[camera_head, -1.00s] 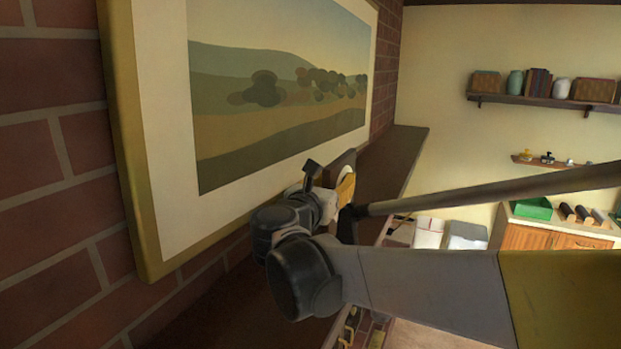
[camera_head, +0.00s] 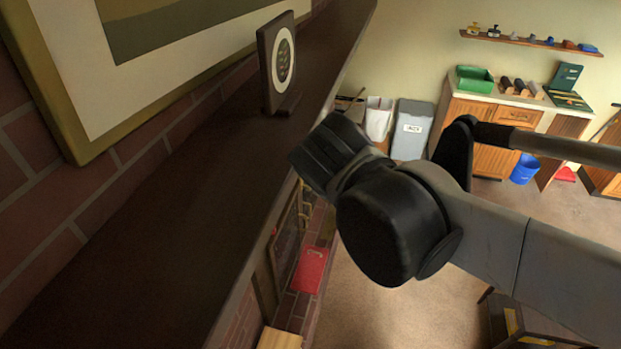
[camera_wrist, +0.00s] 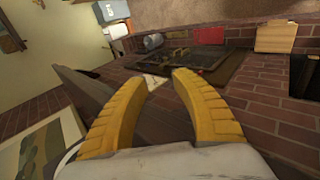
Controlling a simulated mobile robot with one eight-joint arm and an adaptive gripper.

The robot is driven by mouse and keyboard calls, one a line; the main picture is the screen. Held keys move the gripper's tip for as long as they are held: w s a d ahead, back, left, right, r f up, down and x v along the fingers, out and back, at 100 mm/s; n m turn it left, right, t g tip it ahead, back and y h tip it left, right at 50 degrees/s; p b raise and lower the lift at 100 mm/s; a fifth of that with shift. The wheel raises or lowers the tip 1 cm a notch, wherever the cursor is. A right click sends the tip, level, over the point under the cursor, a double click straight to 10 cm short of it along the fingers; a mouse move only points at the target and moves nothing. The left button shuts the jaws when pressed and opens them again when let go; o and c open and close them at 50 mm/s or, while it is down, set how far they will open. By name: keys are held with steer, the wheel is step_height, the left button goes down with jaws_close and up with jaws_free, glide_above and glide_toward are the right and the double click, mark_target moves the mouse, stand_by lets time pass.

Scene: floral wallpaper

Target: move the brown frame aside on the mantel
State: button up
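The brown frame (camera_head: 271,68) stands upright on the dark mantel (camera_head: 190,160) in the head view, close to the wall below the large painting. It has a pale oval with a dark middle. My arm's end is to the right of the mantel, apart from the frame, and hides my gripper in that view. In the wrist view my gripper (camera_wrist: 157,80) shows two yellow fingers spread apart with nothing between them. The mantel also shows there to the left of the fingers (camera_wrist: 82,88). I cannot make out the brown frame in the wrist view.
The large painting (camera_head: 75,75) hangs on the brick wall over the mantel. Most of the mantel's near part is bare. Below are the fireplace and a red object (camera_head: 310,270). A grey bin (camera_head: 411,130) and a wooden cabinet (camera_head: 485,125) stand beyond.

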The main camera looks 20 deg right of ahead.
steer(key=s+a+f+m+y, duration=0.4)
steer(key=s+f+m, duration=0.1)
steer(key=m, duration=0.5)
steer(key=shift+s+m, duration=0.4)
steer(key=shift+s, duration=0.3)
steer(key=shift+f, duration=0.1)
